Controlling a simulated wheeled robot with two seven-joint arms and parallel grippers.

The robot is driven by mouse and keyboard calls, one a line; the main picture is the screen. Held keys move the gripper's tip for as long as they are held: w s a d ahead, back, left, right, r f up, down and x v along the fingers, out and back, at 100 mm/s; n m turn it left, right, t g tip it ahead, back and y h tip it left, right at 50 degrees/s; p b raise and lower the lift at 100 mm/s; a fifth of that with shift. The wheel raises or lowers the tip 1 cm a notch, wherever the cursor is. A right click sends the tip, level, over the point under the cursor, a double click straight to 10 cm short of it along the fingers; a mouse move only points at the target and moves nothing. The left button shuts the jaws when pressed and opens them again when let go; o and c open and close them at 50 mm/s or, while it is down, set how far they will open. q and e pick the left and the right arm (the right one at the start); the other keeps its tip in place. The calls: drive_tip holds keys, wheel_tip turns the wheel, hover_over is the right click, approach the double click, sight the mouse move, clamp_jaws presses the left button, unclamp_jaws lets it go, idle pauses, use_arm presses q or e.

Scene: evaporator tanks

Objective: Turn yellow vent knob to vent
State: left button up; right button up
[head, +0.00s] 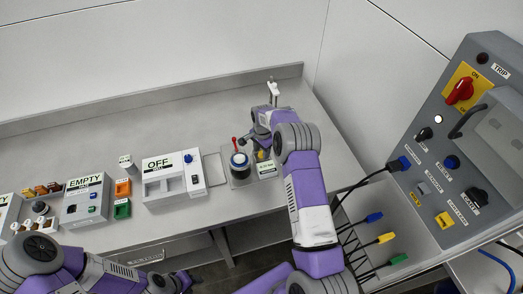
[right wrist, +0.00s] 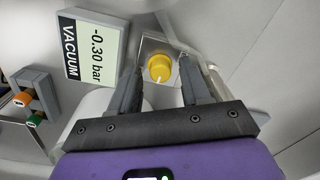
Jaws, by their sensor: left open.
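The yellow vent knob (right wrist: 159,67) shows in the right wrist view on a pale square plate, with a white mark toward the picture's bottom. It also shows small in the head view (head: 262,155), partly hidden by my right arm. My right gripper (right wrist: 159,74) is open, one finger on each side of the knob, with gaps between; I cannot tell its height above the knob. A display (right wrist: 93,46) beside the knob reads VACUUM -0.30 bar. My left gripper (head: 172,283) is open and empty at the head view's bottom edge, in front of the bench.
A dark round vessel with a blue ring (head: 239,162) and a red-handled lever (head: 235,143) stand left of the knob. An OFF box (head: 173,178) and an EMPTY box (head: 84,200) stand farther left. A grey control panel (head: 455,150) rises at right.

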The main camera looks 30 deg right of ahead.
clamp_jaws()
drive_tip(key=shift+n, duration=0.3)
drive_tip(key=shift+f+n+b, duration=0.1)
drive_tip(key=shift+n+b, duration=0.8)
drive_tip(key=shift+n, duration=0.1)
drive_tip(key=n+b, duration=0.1)
drive_tip(key=n, duration=0.2)
drive_tip(key=shift+n+b, duration=0.3)
drive_tip(key=n+b, duration=0.1)
drive_tip(key=n, duration=1)
drive_tip(key=shift+n+b, duration=0.3)
drive_tip(key=shift+n, duration=0.1)
drive_tip(key=shift+g, duration=0.3)
